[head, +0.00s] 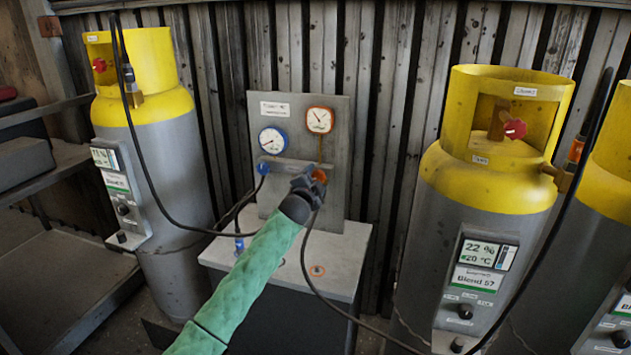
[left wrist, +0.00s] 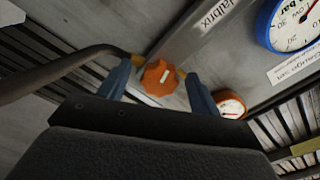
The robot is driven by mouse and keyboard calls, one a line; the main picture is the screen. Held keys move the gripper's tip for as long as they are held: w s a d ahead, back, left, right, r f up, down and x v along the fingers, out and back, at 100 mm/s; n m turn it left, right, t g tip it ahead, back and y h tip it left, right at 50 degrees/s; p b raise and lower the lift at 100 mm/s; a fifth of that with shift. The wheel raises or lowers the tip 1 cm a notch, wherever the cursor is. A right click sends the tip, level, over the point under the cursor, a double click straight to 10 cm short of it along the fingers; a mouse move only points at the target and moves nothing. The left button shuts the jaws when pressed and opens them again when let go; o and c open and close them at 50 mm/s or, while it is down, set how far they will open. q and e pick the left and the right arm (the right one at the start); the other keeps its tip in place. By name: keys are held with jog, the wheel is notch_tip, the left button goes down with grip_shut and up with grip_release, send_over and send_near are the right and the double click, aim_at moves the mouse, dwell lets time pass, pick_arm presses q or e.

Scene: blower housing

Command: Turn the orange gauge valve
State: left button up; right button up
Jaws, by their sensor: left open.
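The orange gauge valve (head: 320,175) is a small knob on the grey panel, below the orange-rimmed gauge (head: 319,120). In the left wrist view it is a scalloped orange knob (left wrist: 157,79) with a white mark on its face. My left gripper (head: 309,185) is at the panel and partly hides the valve. In the left wrist view its two blue fingers (left wrist: 159,84) are open, one on each side of the knob. A gap seems to show at each side; I cannot tell whether either finger touches it. My right gripper is not in view.
A blue-rimmed gauge (head: 273,140) and a blue valve (head: 263,168) are left of the orange ones on the panel (head: 338,205). Black hoses hang close by. Yellow-topped cylinders stand left (head: 165,130) and right (head: 490,190). A grey cabinet top (head: 335,255) lies below.

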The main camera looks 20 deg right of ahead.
pick_arm(q)
jog(key=shift+s, duration=0.1)
jog(key=b+v, duration=0.1)
jog(key=v, duration=0.6)
jog(key=shift+s+a+b, duration=0.25)
jog(key=shift+b, duration=0.15)
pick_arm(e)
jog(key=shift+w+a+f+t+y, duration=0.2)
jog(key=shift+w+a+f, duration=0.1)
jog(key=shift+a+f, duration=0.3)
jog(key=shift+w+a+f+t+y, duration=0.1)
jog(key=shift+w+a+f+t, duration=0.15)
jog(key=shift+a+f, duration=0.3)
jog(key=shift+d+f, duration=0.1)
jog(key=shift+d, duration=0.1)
